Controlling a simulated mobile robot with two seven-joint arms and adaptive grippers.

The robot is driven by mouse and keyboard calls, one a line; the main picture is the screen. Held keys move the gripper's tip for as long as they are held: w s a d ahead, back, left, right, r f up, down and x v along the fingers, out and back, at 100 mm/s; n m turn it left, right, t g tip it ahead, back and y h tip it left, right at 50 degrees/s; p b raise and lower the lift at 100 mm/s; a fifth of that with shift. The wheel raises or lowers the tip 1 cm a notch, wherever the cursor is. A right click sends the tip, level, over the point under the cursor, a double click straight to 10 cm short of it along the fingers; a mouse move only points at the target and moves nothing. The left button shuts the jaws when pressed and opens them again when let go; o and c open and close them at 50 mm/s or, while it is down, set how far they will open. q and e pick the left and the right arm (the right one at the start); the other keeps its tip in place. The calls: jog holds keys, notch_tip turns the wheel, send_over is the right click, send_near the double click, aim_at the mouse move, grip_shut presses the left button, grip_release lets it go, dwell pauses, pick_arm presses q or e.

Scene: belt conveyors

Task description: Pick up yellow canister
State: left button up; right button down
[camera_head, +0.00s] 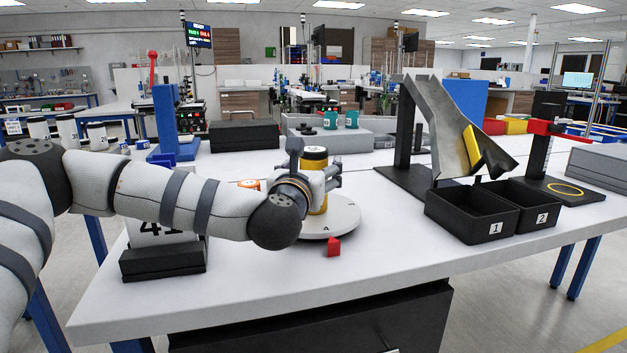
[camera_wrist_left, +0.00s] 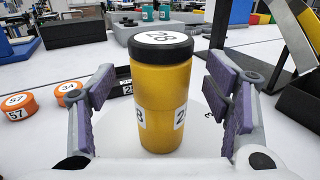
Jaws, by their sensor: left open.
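The yellow canister (camera_wrist_left: 163,98) has a black lid and white labels reading 28. It stands upright on a round white turntable (camera_head: 338,220). In the head view the canister (camera_head: 316,158) is partly hidden behind my left gripper (camera_head: 325,180). In the left wrist view my left gripper (camera_wrist_left: 166,100) is open. Its purple-padded fingers stand on either side of the canister, with a visible gap on both sides. My right gripper is not in view.
Orange discs (camera_wrist_left: 17,107) sit left of the canister. Black bins 1 (camera_head: 470,222) and 2 (camera_head: 533,212) stand at the right beneath a metal chute (camera_head: 437,120).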

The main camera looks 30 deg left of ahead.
pick_arm(q)
jog(key=x, duration=0.2)
jog(key=shift+w, duration=0.3)
jog(key=c, duration=1.5)
jog(key=shift+r, duration=0.2)
jog(key=shift+c, duration=0.4)
